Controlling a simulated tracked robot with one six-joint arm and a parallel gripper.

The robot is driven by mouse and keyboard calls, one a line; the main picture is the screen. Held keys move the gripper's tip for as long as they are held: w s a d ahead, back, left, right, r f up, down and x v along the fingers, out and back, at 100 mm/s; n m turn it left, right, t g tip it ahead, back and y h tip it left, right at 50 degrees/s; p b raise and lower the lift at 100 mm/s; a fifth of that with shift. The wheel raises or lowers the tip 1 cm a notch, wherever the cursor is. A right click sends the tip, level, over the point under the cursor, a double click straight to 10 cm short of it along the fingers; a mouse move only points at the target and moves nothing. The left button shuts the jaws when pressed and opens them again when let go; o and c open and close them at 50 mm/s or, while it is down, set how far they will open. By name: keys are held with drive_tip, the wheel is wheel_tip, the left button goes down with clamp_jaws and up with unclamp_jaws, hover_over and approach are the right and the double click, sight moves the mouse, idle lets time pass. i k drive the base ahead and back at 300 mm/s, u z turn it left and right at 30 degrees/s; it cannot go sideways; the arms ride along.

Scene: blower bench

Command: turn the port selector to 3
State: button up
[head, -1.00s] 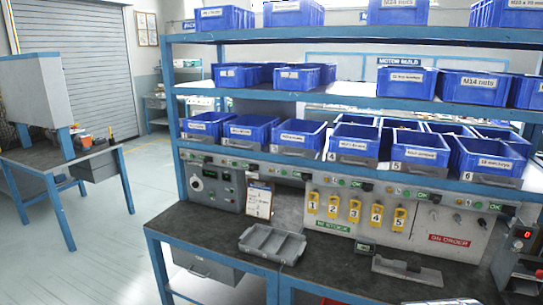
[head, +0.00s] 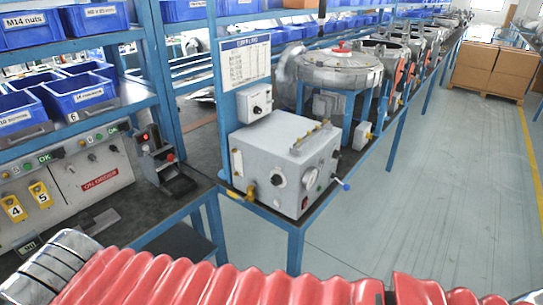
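A grey box (head: 285,155) stands at the front end of a blue-framed bench. Its faces carry dark round knobs (head: 277,180), a brass fitting (head: 250,192) and a blue-tipped lever (head: 343,185). A small white box with a black dial (head: 257,107) is mounted above and behind it, below a printed chart (head: 245,62). I cannot tell which of these knobs is the port selector, and no port numbers can be read. My gripper is not in view.
A round metal blower housing (head: 340,68) and similar units line the bench behind. At left are shelves of blue bins (head: 78,96) and a dark worktop (head: 130,200) with a small red-buttoned device (head: 160,160). Grey floor (head: 440,190) is clear at right; cardboard boxes (head: 490,72) stand farther back.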

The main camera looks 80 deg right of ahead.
sight(337, 154)
drive_tip(key=z, duration=2.7)
